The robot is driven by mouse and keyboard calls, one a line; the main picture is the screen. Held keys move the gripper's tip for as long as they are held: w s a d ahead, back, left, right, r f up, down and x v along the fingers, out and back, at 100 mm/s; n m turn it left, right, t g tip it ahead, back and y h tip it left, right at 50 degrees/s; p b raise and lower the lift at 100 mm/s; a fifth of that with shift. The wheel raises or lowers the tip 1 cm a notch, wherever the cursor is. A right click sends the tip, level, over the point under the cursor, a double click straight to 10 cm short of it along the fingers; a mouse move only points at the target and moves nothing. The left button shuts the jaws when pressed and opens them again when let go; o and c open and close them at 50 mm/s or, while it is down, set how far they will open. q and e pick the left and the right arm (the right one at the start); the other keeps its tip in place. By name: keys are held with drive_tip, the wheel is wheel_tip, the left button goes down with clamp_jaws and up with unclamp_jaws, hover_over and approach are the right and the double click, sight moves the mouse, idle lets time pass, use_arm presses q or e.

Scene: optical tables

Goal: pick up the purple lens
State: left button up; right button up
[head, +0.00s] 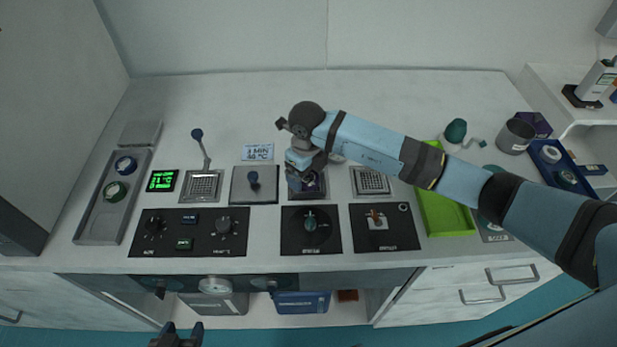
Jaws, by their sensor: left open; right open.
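My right gripper (300,172) reaches in from the right and points down over a small dark, purple-tinted piece (312,189) on a square base at the middle of the table. This piece may be the purple lens, but the gripper and wrist hide most of it. The jaws are open; I cannot tell whether they are around the piece or above it. My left gripper (178,336) is open and empty at the bottom edge of the view, in front of the table and far from the piece.
A blue-knobbed square plate (242,194) stands just left of the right gripper, and a grey grate (371,181) to its right. Black knob panels (190,246) line the front. A green tray (437,212), a grey cup (515,136) and a purple block (536,122) are at the right.

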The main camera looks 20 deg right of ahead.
drive_tip(key=shift+f, duration=0.7)
drive_tip(key=shift+c, duration=0.4)
drive_tip(key=c, duration=1)
drive_tip(key=shift+o, duration=0.2)
